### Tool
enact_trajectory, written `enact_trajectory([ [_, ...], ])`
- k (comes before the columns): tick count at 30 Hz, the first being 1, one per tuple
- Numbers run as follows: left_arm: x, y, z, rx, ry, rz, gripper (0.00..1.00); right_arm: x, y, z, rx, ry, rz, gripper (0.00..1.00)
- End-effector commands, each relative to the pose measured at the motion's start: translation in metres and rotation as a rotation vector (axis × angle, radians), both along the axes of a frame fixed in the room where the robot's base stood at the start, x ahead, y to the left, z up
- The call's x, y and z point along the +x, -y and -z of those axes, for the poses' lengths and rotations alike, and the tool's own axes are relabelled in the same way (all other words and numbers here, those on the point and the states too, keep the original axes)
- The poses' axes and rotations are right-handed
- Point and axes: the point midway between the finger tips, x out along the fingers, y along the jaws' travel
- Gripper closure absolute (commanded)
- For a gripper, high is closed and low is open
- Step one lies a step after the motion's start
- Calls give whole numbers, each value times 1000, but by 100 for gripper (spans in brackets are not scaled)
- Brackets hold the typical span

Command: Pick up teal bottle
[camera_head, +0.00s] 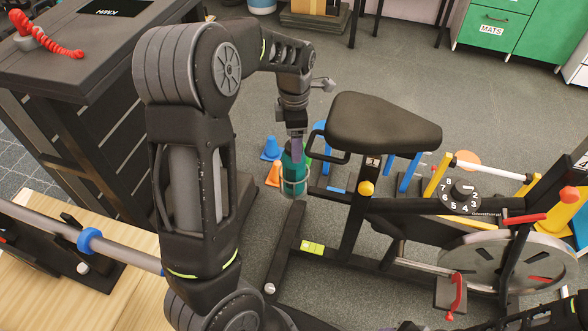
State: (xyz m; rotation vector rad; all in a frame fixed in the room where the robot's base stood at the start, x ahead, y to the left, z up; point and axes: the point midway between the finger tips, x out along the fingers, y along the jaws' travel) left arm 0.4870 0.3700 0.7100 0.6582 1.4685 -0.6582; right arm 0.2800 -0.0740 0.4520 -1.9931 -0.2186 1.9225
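The teal bottle (293,172) is upright beside the black seat of the exercise bike, with what looks like a thin ring around its lower part. My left gripper (297,143) points down at the top of the bottle, with its lower end overlapping or touching it. The fingers are too small and too much in line with the bottle to show whether they are shut on it. I cannot tell whether the bottle hangs from the gripper or rests on a support. My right gripper is not clearly visible.
The exercise bike (382,124) with its padded seat and flywheel fills the right. Blue (271,148) and orange (273,174) cones are near the bottle. Green cabinets (492,28) are at back right.

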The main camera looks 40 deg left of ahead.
Motion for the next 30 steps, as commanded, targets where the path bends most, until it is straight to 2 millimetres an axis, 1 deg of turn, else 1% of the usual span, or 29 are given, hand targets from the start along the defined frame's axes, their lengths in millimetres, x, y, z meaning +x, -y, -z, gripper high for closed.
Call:
enact_trajectory([
  [9,0,0,0,0,0,0,31,0,0,0,0,0,0,59],
  [30,0,0,0,0,0,0,88,0,0,0,0,0,0,59],
])
